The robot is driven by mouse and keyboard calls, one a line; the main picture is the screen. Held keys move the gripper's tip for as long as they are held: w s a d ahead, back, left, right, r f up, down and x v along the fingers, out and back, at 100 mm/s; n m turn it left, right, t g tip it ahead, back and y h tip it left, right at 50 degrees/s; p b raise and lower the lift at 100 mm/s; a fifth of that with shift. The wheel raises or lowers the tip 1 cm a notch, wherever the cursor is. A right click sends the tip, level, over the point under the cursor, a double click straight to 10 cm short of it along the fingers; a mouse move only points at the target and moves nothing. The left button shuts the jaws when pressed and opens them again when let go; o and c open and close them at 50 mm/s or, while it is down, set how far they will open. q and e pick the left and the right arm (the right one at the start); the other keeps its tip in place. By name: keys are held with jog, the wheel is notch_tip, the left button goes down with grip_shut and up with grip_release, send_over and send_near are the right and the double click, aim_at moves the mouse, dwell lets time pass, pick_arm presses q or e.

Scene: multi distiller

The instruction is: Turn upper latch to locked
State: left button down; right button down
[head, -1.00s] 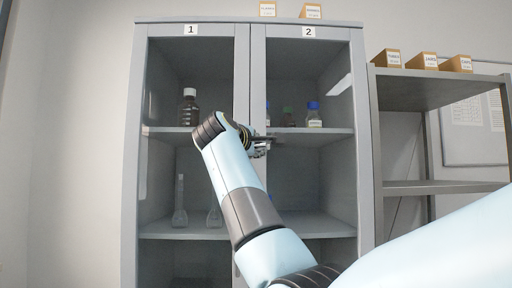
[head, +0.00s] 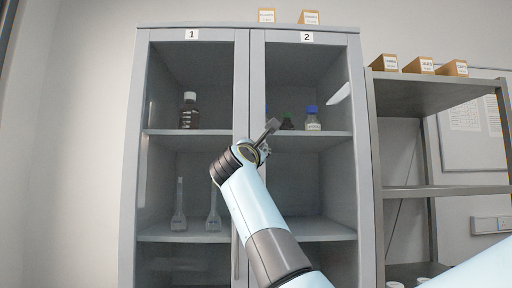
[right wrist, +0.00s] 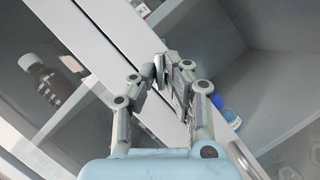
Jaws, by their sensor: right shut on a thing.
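The upper latch (head: 269,127) shows in the head view as a dark grey bar beside the seam between the cabinet doors. It slants up to the right. My right gripper (head: 262,149) is at the latch, mostly hidden behind my wrist. In the right wrist view, my right gripper (right wrist: 165,78) has its fingers closed around the latch (right wrist: 160,68), of which a small metal part shows between the fingertips. The latch's pivot is hidden. My left gripper is not in view.
The grey cabinet (head: 246,29) has two glass doors marked 1 and 2. Bottles and flasks stand on its shelves behind the glass. An open metal rack (head: 437,190) stands close on the right. Small boxes sit on top of both.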

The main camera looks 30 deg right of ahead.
jog(key=shift+s+d+n+t+y+p, duration=0.1)
jog(key=shift+n+t+y+p, duration=0.6)
jog(key=shift+n+p, duration=1)
jog(key=shift+d+n+t+y+p, duration=0.1)
jog(key=shift+n+t+y+p, duration=0.7)
jog(key=shift+n, duration=1.25)
jog(key=shift+s+d+n+t+y+p, duration=0.1)
jog(key=shift+n+t+y+p, duration=0.5)
jog(key=shift+n+p, duration=1.3)
jog(key=c, duration=1.4)
grip_release()
jog(key=shift+w, duration=0.1)
jog(key=v, duration=1.2)
jog(key=shift+f, duration=0.25)
